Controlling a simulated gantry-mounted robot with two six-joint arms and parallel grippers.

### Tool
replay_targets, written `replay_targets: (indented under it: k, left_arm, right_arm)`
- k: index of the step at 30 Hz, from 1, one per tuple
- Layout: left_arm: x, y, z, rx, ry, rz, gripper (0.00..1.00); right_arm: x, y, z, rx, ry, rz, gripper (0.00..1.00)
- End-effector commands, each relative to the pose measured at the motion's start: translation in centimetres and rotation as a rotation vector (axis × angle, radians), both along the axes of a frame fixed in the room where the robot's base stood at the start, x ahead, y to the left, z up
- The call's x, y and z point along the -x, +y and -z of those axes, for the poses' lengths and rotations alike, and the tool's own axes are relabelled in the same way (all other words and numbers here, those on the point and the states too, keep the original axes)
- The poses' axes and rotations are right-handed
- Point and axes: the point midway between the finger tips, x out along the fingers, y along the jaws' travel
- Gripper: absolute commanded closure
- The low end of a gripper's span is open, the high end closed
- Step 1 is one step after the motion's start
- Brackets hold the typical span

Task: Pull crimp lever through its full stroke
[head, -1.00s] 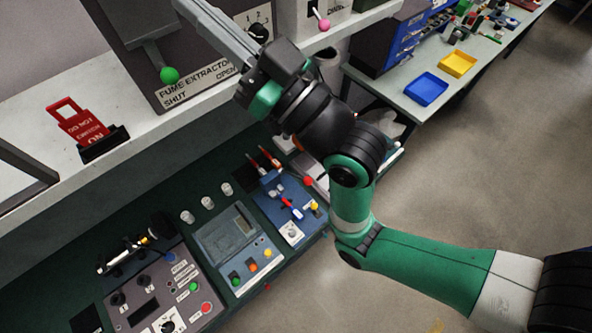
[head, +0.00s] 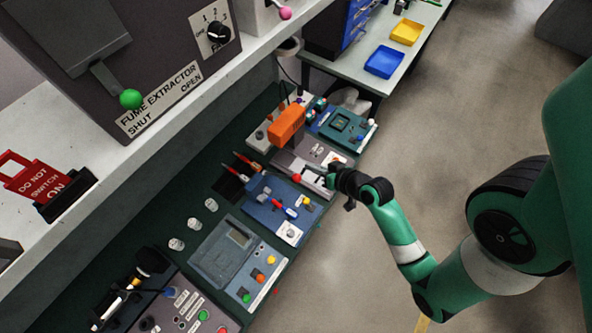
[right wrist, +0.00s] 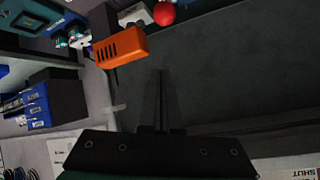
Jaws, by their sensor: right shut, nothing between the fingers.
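A red ball knob (head: 297,178), which looks like the crimp lever's end, is on the grey press-like unit (head: 290,160) with an orange block (head: 286,124). The red ball (right wrist: 164,13) and orange block (right wrist: 122,46) also show in the right wrist view. My right gripper (head: 308,174) is shut and empty, its fingers close to the red ball in the head view. In the right wrist view its closed fingers (right wrist: 160,75) point up toward the ball, with a gap between. The lever's arm is mostly hidden. My left gripper is not in view.
A teal unit (head: 342,125) stands beyond. A shelf above carries the fume extractor box (head: 120,60) and a red tag (head: 38,180). Floor at right is clear.

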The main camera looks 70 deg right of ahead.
Motion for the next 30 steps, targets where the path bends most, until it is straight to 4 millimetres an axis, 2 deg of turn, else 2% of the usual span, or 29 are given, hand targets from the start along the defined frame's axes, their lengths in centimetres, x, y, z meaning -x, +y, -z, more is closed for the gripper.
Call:
replay_targets:
  k: [7, 11, 24, 27, 30]
  left_arm:
    - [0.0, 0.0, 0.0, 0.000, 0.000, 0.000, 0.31]
    - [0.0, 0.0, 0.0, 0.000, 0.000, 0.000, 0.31]
    - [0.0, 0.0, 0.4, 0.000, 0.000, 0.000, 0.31]
    - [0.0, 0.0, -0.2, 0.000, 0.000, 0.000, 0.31]
    - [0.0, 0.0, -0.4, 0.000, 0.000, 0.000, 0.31]
  right_arm:
    - [-0.3, -0.1, 0.1, 0.001, -0.001, -0.002, 1.00]
    - [-1.2, -0.5, 0.8, 0.001, 0.000, -0.004, 1.00]
    - [-7.7, -3.9, 5.8, 0.001, 0.000, -0.004, 1.00]
    - [-6.3, -2.4, 6.7, -0.001, 0.003, -0.004, 1.00]
    - [-5.7, -1.7, 7.3, 0.001, 0.001, -0.004, 1.00]
